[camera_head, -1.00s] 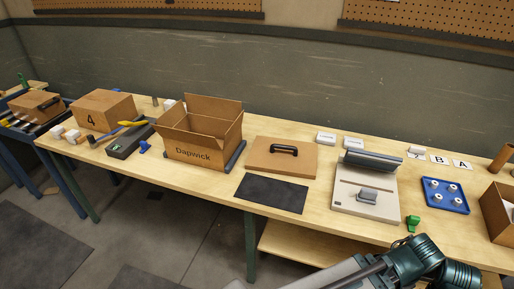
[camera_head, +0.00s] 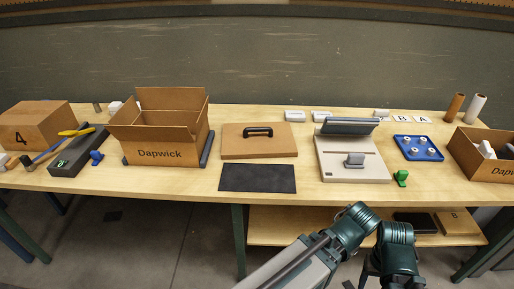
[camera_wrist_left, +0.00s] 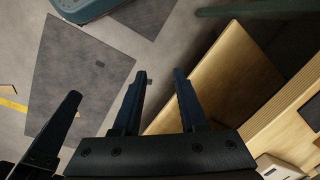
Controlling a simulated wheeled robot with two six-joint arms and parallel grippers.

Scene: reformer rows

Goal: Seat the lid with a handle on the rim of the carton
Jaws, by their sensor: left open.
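The lid (camera_head: 235,146), a flat brown board with a black handle (camera_head: 258,132), lies on the table right of the carton. The carton (camera_head: 165,154), marked "Dapwick", stands upright with its top open and raised panels around the opening. My left arm shows at the lower right of the head view, below the table's front edge; its fingers are not clear there. In the left wrist view my left gripper (camera_wrist_left: 160,76) is open with nothing between its fingers, over the floor near wooden boards. My right gripper is not identifiable; a separate dark prong at lower left is unclear.
A black mat (camera_head: 257,178) lies in front of the lid. A grey-white device (camera_head: 352,174) stands right of the lid. A box marked 4 (camera_head: 40,128) and a dark tool tray (camera_head: 80,152) are left of the carton. A blue tray (camera_head: 417,148) lies farther right.

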